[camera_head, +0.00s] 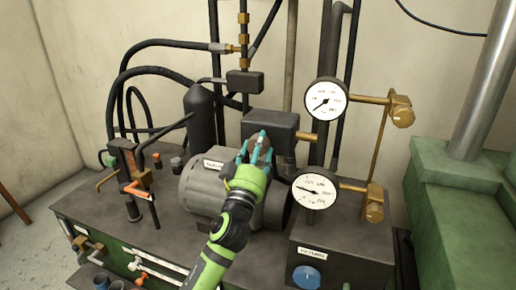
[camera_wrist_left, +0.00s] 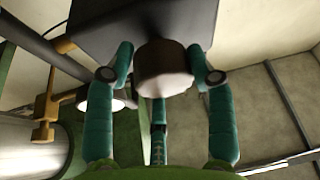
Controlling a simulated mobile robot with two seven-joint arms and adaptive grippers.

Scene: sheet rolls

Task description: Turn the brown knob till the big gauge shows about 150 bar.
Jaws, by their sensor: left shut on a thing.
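The brown knob (camera_wrist_left: 163,68) sticks out of a dark box (camera_head: 272,127). In the left wrist view it sits between the teal fingers of my left gripper (camera_wrist_left: 165,85), which is shut on it. In the head view this gripper (camera_head: 258,152) covers most of the knob. Two round white gauges of similar size stand to the right. The upper gauge (camera_head: 326,99) has its needle pointing to the lower left. The lower gauge (camera_head: 314,190) has its needle pointing left and slightly up. The scale numbers are too small to read. My right gripper is out of view.
A grey motor (camera_head: 205,187) lies just below and left of the gripper. A blue knob (camera_head: 306,277) is on the front of the lower right block. Brass pipes (camera_head: 374,206) stand to the right of the gauges. Black hoses (camera_head: 168,44) and a dark cylinder (camera_head: 200,115) fill the left.

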